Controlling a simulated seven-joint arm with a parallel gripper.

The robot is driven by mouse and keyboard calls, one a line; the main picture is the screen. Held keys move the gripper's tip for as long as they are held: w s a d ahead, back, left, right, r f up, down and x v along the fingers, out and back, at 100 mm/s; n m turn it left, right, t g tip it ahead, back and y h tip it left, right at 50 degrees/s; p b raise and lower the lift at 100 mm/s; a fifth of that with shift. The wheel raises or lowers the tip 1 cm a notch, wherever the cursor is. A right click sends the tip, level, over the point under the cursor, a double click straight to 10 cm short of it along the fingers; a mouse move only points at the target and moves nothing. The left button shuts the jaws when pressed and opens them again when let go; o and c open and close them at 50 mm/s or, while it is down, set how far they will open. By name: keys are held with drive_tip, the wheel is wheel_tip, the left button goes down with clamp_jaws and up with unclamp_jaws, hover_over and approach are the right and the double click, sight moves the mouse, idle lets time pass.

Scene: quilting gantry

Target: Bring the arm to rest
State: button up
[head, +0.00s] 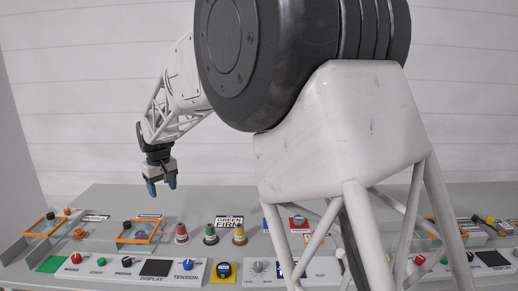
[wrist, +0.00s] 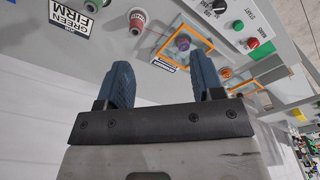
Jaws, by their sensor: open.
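My gripper (head: 162,188) hangs pointing down above the left part of the console (head: 100,202) in the head view. Its two blue fingers stand apart with nothing between them. The gripper also shows in the wrist view (wrist: 163,82), where the fingers reach toward an orange-framed clear panel (wrist: 165,58) with a purple knob (wrist: 182,42). The fingers appear clear of the console surface. My arm stretches from the upper middle of the head view down to the left.
Red (head: 181,233), green (head: 210,234) and yellow (head: 239,235) cone-shaped knobs stand right of the gripper. A "GREEN FIRM" sign (head: 229,222) is behind them. A front control strip (head: 215,271) carries buttons and knobs.

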drive_tip(key=s+d+r+m, duration=0.1)
drive_tip(key=s+d+r, duration=0.3)
drive_tip(key=d, duration=0.6)
drive_tip(key=s+d+r+m+t, duration=0.1)
drive_tip(key=s+d+m, duration=0.1)
drive_tip(key=s+d, duration=0.65)
drive_tip(key=s+d+r+m, duration=0.1)
drive_tip(key=s+d+r, duration=0.2)
drive_tip(key=d, duration=1)
drive_tip(key=s+d+f+m, duration=0.1)
drive_tip(key=s+d+f, duration=0.1)
drive_tip(key=s+d, duration=0.4)
drive_tip(key=s+d+f+m, duration=0.2)
drive_tip(key=s+d, duration=0.3)
drive_tip(key=s, duration=0.6)
drive_tip(key=s+d+f+m+t, duration=0.1)
drive_tip(key=s+d+f+m, duration=0.1)
drive_tip(key=s+d, duration=0.4)
drive_tip(key=s+f, duration=0.1)
drive_tip(key=s, duration=0.2)
drive_tip(key=shift+s+d+f+h, duration=0.25)
drive_tip(key=shift+s+d+h, duration=0.05)
drive_tip(key=shift+d, duration=0.05)
drive_tip(key=shift+w, duration=0.1)
drive_tip(key=shift+c, duration=0.2)
